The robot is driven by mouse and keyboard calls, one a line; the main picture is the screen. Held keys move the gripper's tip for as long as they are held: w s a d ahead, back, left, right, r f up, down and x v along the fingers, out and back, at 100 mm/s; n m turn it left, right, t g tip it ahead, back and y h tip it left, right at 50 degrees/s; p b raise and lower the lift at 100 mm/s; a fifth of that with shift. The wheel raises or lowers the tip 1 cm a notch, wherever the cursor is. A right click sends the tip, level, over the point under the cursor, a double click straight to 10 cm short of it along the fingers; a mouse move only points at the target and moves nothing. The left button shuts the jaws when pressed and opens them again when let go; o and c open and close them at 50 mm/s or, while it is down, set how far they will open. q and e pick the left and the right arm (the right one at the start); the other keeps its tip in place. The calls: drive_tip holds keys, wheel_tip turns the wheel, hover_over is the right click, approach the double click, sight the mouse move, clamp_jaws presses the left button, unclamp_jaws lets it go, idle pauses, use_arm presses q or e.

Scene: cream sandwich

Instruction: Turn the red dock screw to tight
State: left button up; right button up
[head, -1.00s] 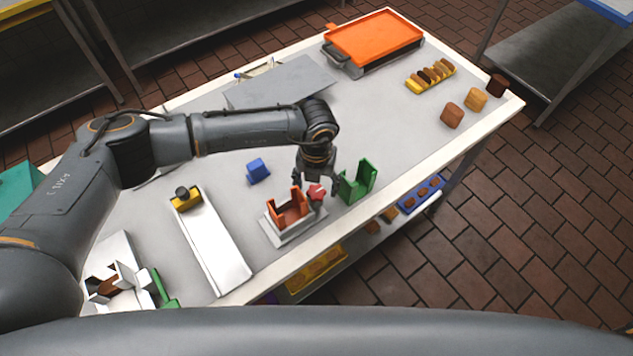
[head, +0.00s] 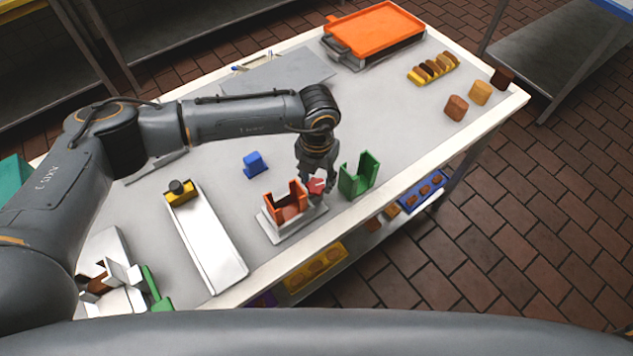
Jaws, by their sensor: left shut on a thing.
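The red dock screw (head: 316,186) is a small red knob at the right end of the dock, in the head view. The dock is a light grey base (head: 292,228) holding an orange-red open-topped holder (head: 284,208). My left gripper (head: 317,185) comes down from above and is shut on the red screw, its fingers on either side of it. The fingers partly hide the screw, and I cannot tell how tight it is. My right gripper is not in view.
A green holder (head: 359,178) stands close to the right of my left gripper. A blue block (head: 255,163) and a white tray (head: 207,243) with a yellow piece (head: 181,193) lie to the left. Bread pieces (head: 456,108) are far right. The table's middle is clear.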

sight(318, 185)
use_arm(q)
drive_tip(key=m+b, duration=0.3)
drive_tip(key=b, duration=0.2)
drive_tip(key=m+b, duration=0.4)
drive_tip(key=b, duration=0.1)
drive_tip(key=m+b, duration=0.3)
drive_tip(key=b, duration=0.2)
drive_tip(key=shift+s+d+f+m, duration=0.15)
drive_tip(key=shift+f+m, duration=0.15)
drive_tip(key=shift+s+r+m+b, duration=0.1)
drive_tip(key=shift+r+m+b, duration=0.15)
drive_tip(key=shift+m+b, duration=1.05)
drive_tip(key=o, duration=1.1)
drive_tip(key=shift+o, duration=0.3)
drive_tip(key=shift+r, duration=0.1)
wheel_tip(318, 185, up, 12)
